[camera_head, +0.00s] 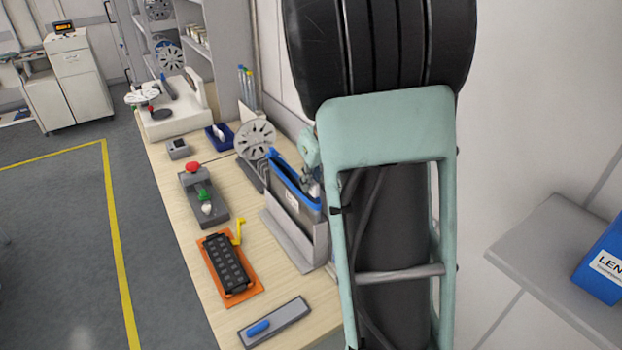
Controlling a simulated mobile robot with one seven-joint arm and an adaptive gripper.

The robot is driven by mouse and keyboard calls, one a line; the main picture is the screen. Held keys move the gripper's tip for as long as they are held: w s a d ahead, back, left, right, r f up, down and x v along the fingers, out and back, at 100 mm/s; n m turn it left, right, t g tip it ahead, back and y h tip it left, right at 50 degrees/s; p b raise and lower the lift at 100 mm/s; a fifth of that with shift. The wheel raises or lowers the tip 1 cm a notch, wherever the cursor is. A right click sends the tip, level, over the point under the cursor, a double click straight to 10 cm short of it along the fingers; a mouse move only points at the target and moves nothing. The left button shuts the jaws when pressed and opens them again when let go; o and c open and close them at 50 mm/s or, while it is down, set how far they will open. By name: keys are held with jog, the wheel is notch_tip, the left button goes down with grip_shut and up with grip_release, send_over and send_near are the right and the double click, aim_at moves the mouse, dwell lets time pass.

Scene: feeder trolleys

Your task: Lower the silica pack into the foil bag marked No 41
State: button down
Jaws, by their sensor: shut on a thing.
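A grey foil bag (296,198) with a blue top edge and a small white label stands upright in a grey holder (287,238) on the bench. The label is too small to read. My gripper (314,186) is at the bag's top right, partly hidden behind my own arm. It is shut on a small pale thing, taken as the silica pack, of which only a sliver shows. I cannot tell whether the pack is above the bag's mouth or inside it.
On the wooden bench (185,210) are a slotted reel (256,139), a box with red and green buttons (203,196), an orange tray (254,286) with a black part, and a grey plate with a blue handle (274,322). A shelf (548,262) holds a blue box (604,262) at right.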

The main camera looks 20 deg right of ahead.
aim_at(311, 194)
jog(key=shift+f+b, duration=0.35)
jog(key=shift+f, duration=0.4)
jog(key=shift+s+a+f+b, duration=0.1)
jog(key=shift+s+f+b, duration=0.15)
jog(key=shift+f, duration=0.25)
jog(key=shift+s+f+b, duration=0.2)
jog(key=shift+f, duration=0.25)
jog(key=c, duration=2)
grip_release()
jog(key=shift+o, duration=0.6)
jog(key=shift+w+f, duration=0.15)
jog(key=shift+w, duration=0.05)
jog(key=p+v, duration=0.3)
jog(key=v, duration=0.1)
jog(key=shift+w+p, duration=0.3)
jog(key=shift+p, duration=0.05)
jog(key=shift+v, duration=1.35)
